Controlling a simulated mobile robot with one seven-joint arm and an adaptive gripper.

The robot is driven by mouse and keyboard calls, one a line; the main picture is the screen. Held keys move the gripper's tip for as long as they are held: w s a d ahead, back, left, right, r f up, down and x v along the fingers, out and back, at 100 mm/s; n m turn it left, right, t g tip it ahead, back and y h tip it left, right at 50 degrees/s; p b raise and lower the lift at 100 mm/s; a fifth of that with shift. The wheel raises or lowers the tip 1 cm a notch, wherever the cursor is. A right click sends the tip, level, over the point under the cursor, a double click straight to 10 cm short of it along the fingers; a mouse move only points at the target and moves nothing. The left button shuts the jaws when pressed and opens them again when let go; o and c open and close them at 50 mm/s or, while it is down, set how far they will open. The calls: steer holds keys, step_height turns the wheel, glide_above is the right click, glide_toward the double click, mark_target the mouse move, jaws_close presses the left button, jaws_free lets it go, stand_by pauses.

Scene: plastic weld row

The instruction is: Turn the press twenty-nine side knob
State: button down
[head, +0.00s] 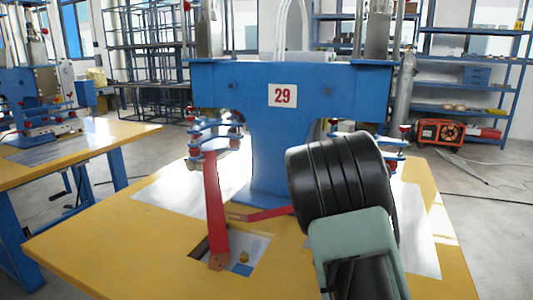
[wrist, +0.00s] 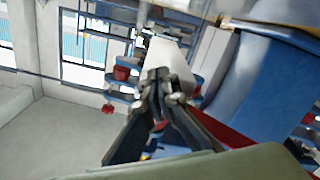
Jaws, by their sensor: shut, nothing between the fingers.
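The blue press (head: 255,92) bears a white plate with a red 29 and stands on a yellow table. Small red knobs (head: 191,114) sit on the blue bracket stack at its left side; another red knob (head: 405,129) shows at its right side. I cannot tell which one is the side knob. In the wrist view, my gripper (wrist: 160,76) is shut and empty, pointing toward the blue brackets, with a red knob (wrist: 122,73) left of the fingertips. I see no clear contact. In the head view, my dark arm hides the gripper.
A red upright bar (head: 213,205) and a low red bar (head: 268,213) stand at the press's front. The yellow table (head: 90,252) is clear at front left. A second press table (head: 75,143) is at left. Shelves and an orange machine (head: 440,133) are behind.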

steer(key=b+v, duration=0.1)
steer(key=v, duration=0.5)
steer(key=shift+d+f, duration=0.1)
steer(key=shift+f, duration=0.1)
stand_by(0.4)
